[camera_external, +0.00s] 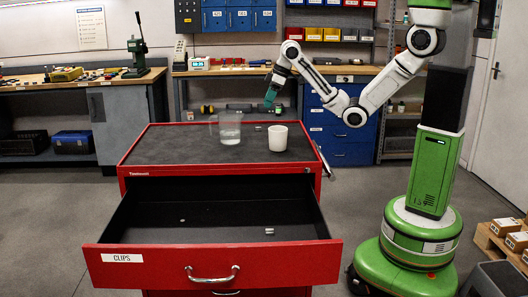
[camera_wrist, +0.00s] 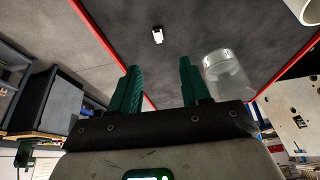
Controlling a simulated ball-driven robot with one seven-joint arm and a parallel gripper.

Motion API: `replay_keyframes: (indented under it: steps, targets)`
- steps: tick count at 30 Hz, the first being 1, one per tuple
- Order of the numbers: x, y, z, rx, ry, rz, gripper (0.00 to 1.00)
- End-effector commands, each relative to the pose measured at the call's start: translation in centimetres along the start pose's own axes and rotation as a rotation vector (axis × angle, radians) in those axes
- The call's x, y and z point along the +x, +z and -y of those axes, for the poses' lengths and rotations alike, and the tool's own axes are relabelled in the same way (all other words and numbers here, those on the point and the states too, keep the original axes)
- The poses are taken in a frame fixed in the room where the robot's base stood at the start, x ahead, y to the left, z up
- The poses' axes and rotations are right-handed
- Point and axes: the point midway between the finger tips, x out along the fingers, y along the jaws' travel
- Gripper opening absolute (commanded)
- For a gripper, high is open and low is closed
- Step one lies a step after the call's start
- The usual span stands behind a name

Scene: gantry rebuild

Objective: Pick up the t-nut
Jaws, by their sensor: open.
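A small pale metal piece, which looks like the t-nut (camera_wrist: 158,35), lies on the dark cabinet top, beyond my fingertips in the wrist view. In the external view a small piece (camera_external: 257,127) shows on the cabinet top, near the glass and the mug. It is too small there to make out its shape. My gripper (camera_external: 270,98) is above the back of the cabinet top. In the wrist view its two green fingers (camera_wrist: 159,68) are apart with nothing between them.
A clear glass (camera_external: 230,128) and a white mug (camera_external: 278,138) stand on the red cabinet's top (camera_external: 170,145). The glass (camera_wrist: 226,74) shows beside my right finger. The drawer labelled CLIPS (camera_external: 215,265) is open, with small pieces (camera_external: 269,231) inside.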

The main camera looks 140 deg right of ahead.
Motion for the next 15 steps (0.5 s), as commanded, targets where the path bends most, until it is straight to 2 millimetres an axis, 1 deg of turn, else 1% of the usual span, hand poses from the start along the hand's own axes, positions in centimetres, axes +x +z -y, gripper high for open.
replay_keyframes:
  steps: [5,15]
  targets:
    - [1.1,0.2,0.0,-0.002,-0.001,0.007,0.47]
    - [5.0,0.1,0.0,0.001,-0.001,0.006,0.47]
